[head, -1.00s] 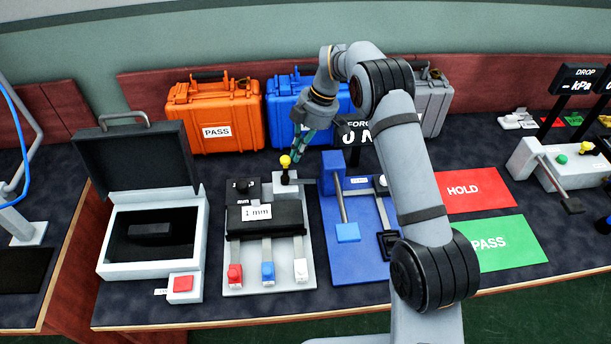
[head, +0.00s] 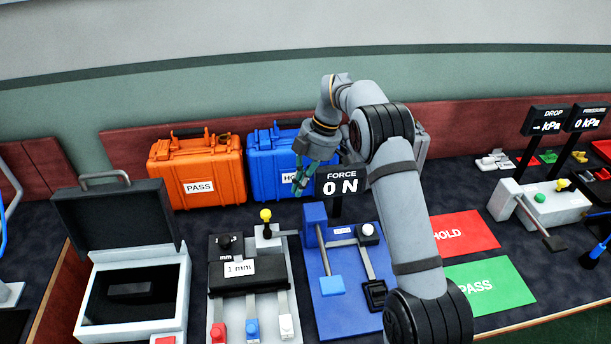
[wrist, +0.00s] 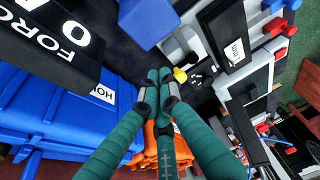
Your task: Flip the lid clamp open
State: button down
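My gripper (head: 299,184) hangs in the air in front of the blue case, right of and above a yellow-knobbed lever (head: 265,214) on a grey fixture (head: 215,320). In the wrist view its teal fingers (wrist: 157,76) come together at the tips, empty, and the yellow knob (wrist: 180,75) shows just beyond them. No part is labelled as the lid clamp, so I cannot tell which it is. A white leak station (head: 545,205) with a green button, a yellow knob (head: 562,184) and a black-ended lever (head: 553,243) stands at the right, far from my gripper.
A blue force press (head: 345,245) stands beside the grey fixture, its display (head: 342,183) close to my gripper. Orange (head: 198,170) and blue (head: 275,165) cases line the back. An open-lidded box (head: 135,290) is at left. HOLD (head: 465,232) and green PASS (head: 490,285) mats lie right.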

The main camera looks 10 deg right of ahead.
jog(key=v, duration=0.4)
jog(key=shift+f, duration=0.1)
dwell(0.4)
